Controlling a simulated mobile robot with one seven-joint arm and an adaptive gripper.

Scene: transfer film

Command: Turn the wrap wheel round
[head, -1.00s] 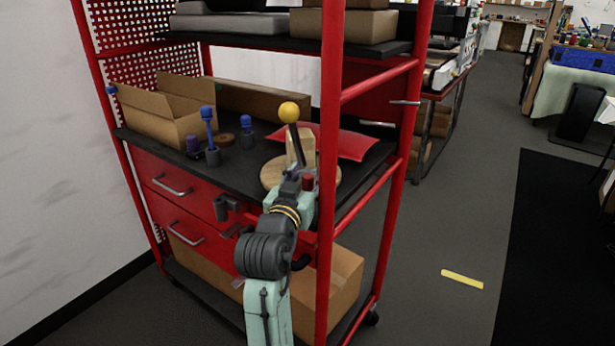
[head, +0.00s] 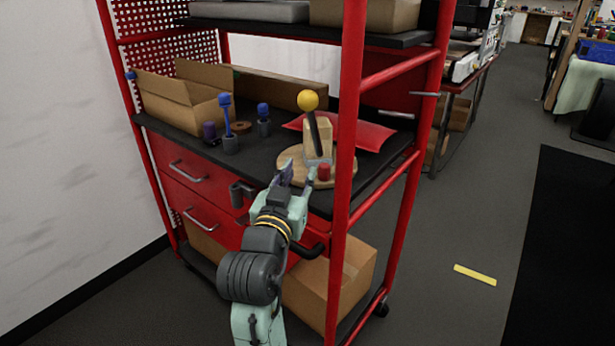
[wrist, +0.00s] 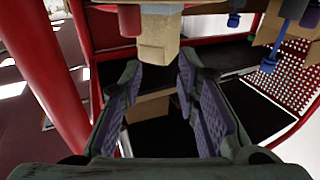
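A round wooden disc (head: 288,158), which I take for the wrap wheel, lies on the shelf top. It carries a wooden block (head: 318,140) and a red knob (head: 324,172) near its front edge. A black lever with a yellow ball (head: 308,100) rises in front of the block. My gripper (head: 298,173) is open at the disc's front edge, with the red knob just right of its right fingertip. The wrist view shows the fingers (wrist: 160,68) apart with nothing gripped; a red knob (wrist: 130,20) and tan wood (wrist: 158,40) are beyond the tips. Contact is unclear.
A red post (head: 349,150) stands close to the right of my gripper and hides the disc's right edge. Blue-topped tools (head: 226,115), an open cardboard box (head: 185,105) and a red packet (head: 365,137) share the shelf. Drawers with handles (head: 188,172) lie below.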

